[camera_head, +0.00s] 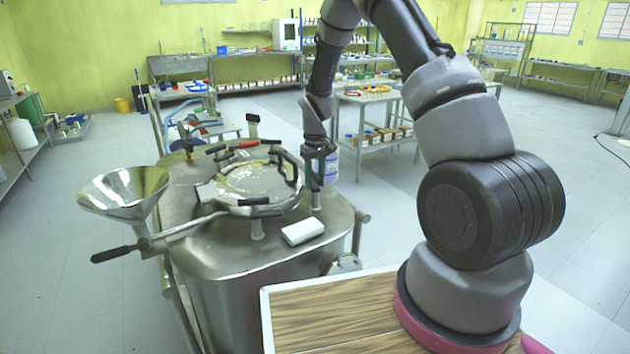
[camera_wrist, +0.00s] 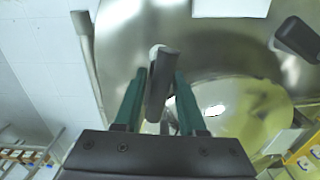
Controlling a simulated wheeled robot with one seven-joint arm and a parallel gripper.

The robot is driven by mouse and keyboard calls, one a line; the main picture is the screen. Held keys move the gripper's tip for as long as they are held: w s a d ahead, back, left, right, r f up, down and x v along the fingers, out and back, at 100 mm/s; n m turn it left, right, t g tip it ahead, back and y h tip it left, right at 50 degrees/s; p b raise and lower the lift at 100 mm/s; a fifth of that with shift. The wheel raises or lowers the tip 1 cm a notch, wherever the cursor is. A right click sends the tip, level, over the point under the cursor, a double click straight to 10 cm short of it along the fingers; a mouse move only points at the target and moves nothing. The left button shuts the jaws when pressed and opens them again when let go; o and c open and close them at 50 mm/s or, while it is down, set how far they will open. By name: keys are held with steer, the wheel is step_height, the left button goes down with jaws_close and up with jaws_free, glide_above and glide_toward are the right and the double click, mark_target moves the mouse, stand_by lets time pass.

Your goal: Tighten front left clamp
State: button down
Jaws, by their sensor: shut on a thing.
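The metal reactor (camera_head: 285,255) stands left of my base, with a round lid (camera_head: 255,180) ringed by dark-handled clamps. My gripper (camera_head: 317,186) points down at the right side of the lid. In the wrist view its two green fingers (camera_wrist: 160,103) are shut on the dark handle of a clamp (camera_wrist: 160,78). Another clamp (camera_head: 258,208) sits at the lid's near edge, apart from my gripper; it also seems to show in the wrist view (camera_wrist: 298,38). I cannot tell how far the held clamp is turned, and its lower part is hidden.
A metal funnel (camera_head: 125,190) and a long dark-ended lever (camera_head: 118,253) stick out on the reactor's left. A white block (camera_head: 303,230) lies on the reactor top near my gripper. A wooden-topped table (camera_head: 335,315) is at the front. Shelves stand along the walls.

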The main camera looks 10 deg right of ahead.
mark_target(315, 174)
steer(key=n, duration=0.4)
steer(key=shift+n, duration=2.8)
steer(key=c, duration=0.8)
jaws_free()
steer(key=shift+o, duration=0.2)
step_height(315, 174, up, 11)
steer(key=shift+f, duration=0.1)
